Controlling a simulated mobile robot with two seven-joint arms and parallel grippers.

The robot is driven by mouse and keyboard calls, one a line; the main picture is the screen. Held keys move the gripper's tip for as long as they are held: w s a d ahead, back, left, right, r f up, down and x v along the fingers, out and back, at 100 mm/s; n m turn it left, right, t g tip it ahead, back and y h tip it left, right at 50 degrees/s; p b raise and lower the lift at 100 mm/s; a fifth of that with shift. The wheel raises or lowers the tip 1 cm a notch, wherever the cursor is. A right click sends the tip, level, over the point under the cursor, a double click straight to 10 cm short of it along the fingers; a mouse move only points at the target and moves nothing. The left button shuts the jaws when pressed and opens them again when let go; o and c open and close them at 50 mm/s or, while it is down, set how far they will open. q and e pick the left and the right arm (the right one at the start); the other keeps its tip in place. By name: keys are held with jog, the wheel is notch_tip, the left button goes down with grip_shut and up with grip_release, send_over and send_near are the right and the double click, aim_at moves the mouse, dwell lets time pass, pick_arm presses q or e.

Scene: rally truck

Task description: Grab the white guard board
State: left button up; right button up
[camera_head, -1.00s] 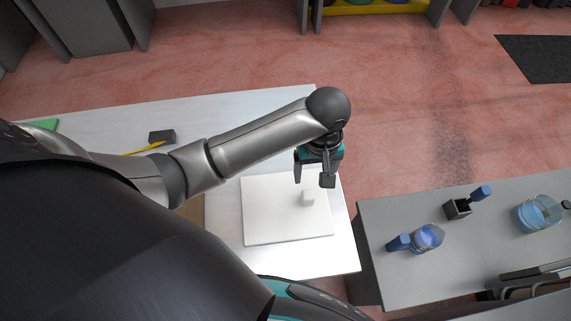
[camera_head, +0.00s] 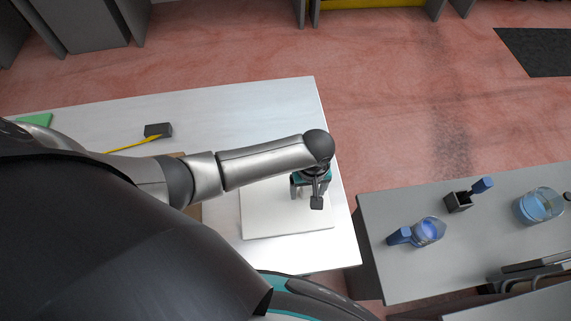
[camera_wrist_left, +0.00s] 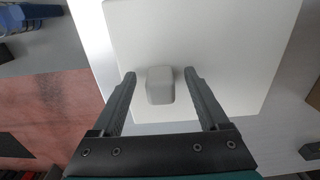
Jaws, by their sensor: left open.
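The white guard board (camera_head: 275,222) is a flat square plate lying on the light table, with a small raised white block-like handle on it. In the left wrist view the board (camera_wrist_left: 225,40) fills the middle, and its handle (camera_wrist_left: 160,85) is between the fingers. My left gripper (camera_head: 307,202) is over the board at the handle. Its fingers are open, one on each side of the handle, with a gap on both sides in the left wrist view (camera_wrist_left: 160,82). In the head view the gripper mostly hides the handle. My right gripper is not in view.
A dark block (camera_head: 158,130) and a yellow pencil-like stick (camera_head: 135,145) lie on the table (camera_head: 235,105). A grey table (camera_head: 400,275) at the right holds a blue-capped bottle (camera_head: 428,231), a small dark box (camera_head: 458,201) and a glass container (camera_head: 540,206).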

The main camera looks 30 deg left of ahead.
pick_arm(q)
jog(key=shift+f, duration=0.1)
grip_shut()
dwell(0.6)
